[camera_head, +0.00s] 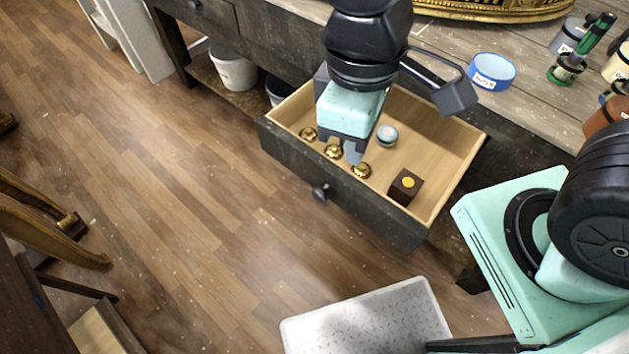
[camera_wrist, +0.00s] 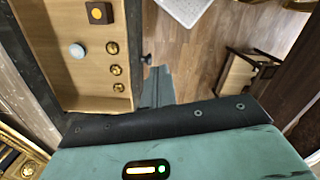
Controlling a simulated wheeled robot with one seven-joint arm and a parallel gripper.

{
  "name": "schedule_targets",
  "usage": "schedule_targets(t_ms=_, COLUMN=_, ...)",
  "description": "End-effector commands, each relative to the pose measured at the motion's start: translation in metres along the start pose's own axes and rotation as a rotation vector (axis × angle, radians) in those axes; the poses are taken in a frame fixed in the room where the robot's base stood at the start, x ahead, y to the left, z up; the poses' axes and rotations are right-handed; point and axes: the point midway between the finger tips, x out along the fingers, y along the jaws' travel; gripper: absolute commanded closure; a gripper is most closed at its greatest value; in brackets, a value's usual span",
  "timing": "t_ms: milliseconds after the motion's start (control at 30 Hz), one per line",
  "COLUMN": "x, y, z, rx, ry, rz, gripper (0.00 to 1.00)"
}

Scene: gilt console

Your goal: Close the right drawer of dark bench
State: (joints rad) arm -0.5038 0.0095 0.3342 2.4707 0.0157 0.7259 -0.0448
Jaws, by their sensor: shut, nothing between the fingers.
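The dark bench (camera_head: 545,115) has its right drawer (camera_head: 437,130) pulled well out, showing a pale wood interior. Its dark front panel (camera_head: 375,212) carries a round black knob (camera_head: 321,191). The knob also shows in the wrist view (camera_wrist: 147,59). My gripper (camera_head: 354,158) is shut and empty, pointing down near the drawer's front edge. In the wrist view its fingers (camera_wrist: 157,88) appear just outside the front panel, beside the knob. I cannot tell whether they touch the panel or how high they are above it.
Inside the drawer lie several brass knobs (camera_head: 361,170), a grey-white round item (camera_head: 387,134) and a dark box with a yellow dot (camera_head: 405,186). A blue bowl (camera_head: 492,71) stands on the bench top. A white bucket (camera_head: 233,72) sits below. The floor left of the drawer is clear.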

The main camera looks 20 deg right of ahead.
Motion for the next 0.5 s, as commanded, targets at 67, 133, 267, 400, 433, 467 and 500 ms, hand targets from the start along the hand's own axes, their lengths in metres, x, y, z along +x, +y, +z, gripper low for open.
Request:
schedule_targets(t_ms=67, x=0.025, y=-0.007, z=-0.017, rx=-0.156, ry=-0.082, rz=0.026, gripper=1.00)
schedule_targets(t_ms=133, x=0.044, y=-0.011, z=-0.032, rx=-0.303, ry=-0.158, rz=0.067, gripper=1.00)
schedule_targets(t_ms=267, x=0.082, y=-0.017, z=-0.061, rx=-0.564, ry=-0.298, rz=0.166, gripper=1.00)
schedule_targets(t_ms=400, x=0.126, y=-0.026, z=-0.094, rx=-0.824, ry=-0.448, rz=0.303, gripper=1.00)
schedule_targets(t_ms=433, x=0.134, y=-0.028, z=-0.101, rx=-0.873, ry=-0.478, rz=0.335, gripper=1.00)
schedule_targets(t_ms=467, x=0.142, y=-0.031, z=-0.107, rx=-0.919, ry=-0.505, rz=0.367, gripper=1.00)
schedule_targets(t_ms=500, x=0.152, y=-0.033, z=-0.115, rx=-0.975, ry=-0.541, rz=0.408, gripper=1.00)
